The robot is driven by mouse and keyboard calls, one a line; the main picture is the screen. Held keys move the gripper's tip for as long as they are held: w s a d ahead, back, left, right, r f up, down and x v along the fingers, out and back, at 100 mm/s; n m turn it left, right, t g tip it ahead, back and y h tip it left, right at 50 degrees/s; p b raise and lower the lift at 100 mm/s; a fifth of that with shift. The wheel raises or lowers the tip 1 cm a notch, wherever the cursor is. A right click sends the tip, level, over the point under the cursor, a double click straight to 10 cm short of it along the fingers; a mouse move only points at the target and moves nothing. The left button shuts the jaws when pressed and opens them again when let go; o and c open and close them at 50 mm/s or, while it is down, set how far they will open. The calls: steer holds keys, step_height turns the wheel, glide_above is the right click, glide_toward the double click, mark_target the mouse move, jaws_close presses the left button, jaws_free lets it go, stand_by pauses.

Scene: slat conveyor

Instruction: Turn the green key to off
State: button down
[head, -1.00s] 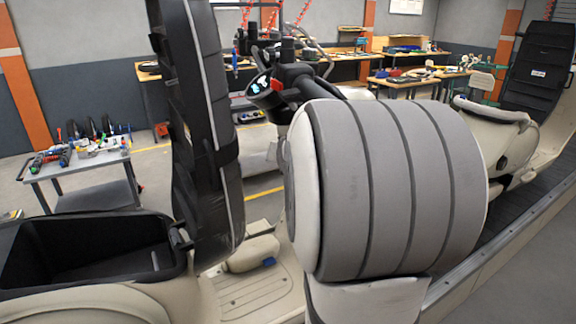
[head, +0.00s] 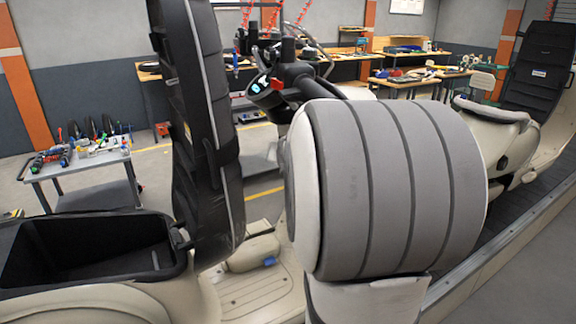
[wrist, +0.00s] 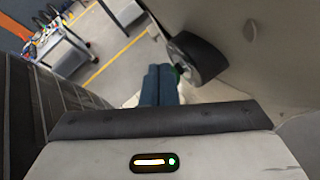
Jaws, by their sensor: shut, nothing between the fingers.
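A small bit of green, likely the green key (wrist: 177,70), shows in the wrist view at the left end of a black rounded part (wrist: 200,57) on a cream panel. Most of it is hidden, and I cannot tell which way it is turned. My gripper (wrist: 159,70) has its two blue-grey fingers together with no gap, just left of the green bit. I cannot tell whether they touch it. In the head view neither the key nor the gripper fingers can be made out.
In the head view a cream scooter has its black seat (head: 205,130) raised over an open storage bin (head: 90,250). Its handlebar (head: 290,78) stands behind my large grey arm link. Another scooter (head: 500,125) is on the conveyor at right. A tool cart (head: 85,160) stands left.

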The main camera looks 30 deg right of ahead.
steer(key=shift+a+f+b, duration=0.15)
steer(key=shift+f+b, duration=0.5)
steer(key=shift+f, duration=0.3)
stand_by(0.7)
steer(key=shift+r, duration=0.15)
steer(key=r+p+v, duration=0.1)
steer(key=p+v, duration=0.4)
steer(key=v, duration=0.3)
steer(key=shift+r, duration=0.2)
stand_by(0.6)
stand_by(0.5)
